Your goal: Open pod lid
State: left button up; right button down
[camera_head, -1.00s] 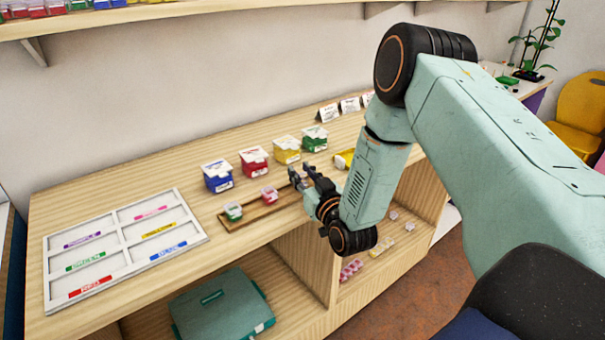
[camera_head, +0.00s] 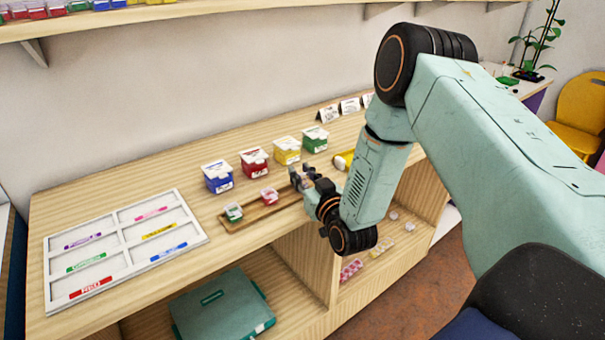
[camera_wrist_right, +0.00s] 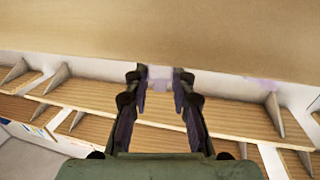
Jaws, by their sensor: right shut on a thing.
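My right gripper (camera_head: 301,180) is low over the right end of the wooden tray (camera_head: 252,224) on the bench. In the right wrist view its fingers (camera_wrist_right: 160,80) are shut on a small pale, translucent piece (camera_wrist_right: 159,72), which looks like a pod lid. The pod under it is mostly hidden by the fingers, and I cannot tell whether the lid is lifted. Two other small clear pods stand in the tray, a green one (camera_head: 233,213) at the left and a red one (camera_head: 268,196) in the middle. My left gripper is not in view.
Blue (camera_head: 217,178), red (camera_head: 254,163), yellow (camera_head: 287,151) and green (camera_head: 314,140) boxes stand in a row behind the tray. A white sorting board (camera_head: 125,247) with coloured labels lies at the left. A teal case (camera_head: 225,310) sits on the shelf below.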

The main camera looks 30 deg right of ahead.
jog(key=shift+p, duration=0.35)
jog(key=shift+r+g+p, duration=0.2)
jog(key=shift+g+p, duration=0.3)
jog(key=shift+p, duration=0.3)
jog(key=g+p, duration=0.2)
jog(key=p, duration=0.1)
jog(key=w+r+g+p, duration=0.1)
jog(key=p, duration=0.2)
jog(key=g+p, duration=0.2)
jog(key=p, duration=0.1)
jog(key=shift+w+r+g+y, duration=0.15)
jog(key=shift+w+g+y, duration=0.15)
jog(key=shift+y, duration=0.1)
jog(key=g+p, duration=0.1)
jog(key=w+g+p, duration=0.1)
jog(key=g, duration=0.1)
jog(key=shift+d+y+p, duration=0.15)
jog(key=shift+y+p, duration=0.15)
jog(key=shift+p, duration=0.1)
jog(key=shift+f+g+p, duration=0.25)
jog(key=shift+g+p, duration=0.2)
jog(key=shift+g, duration=0.25)
jog(key=shift+f, duration=0.1)
jog(key=c, duration=1.5)
grip_release()
jog(key=o, duration=0.4)
jog(key=shift+w, duration=0.15)
jog(key=shift+o, duration=0.3)
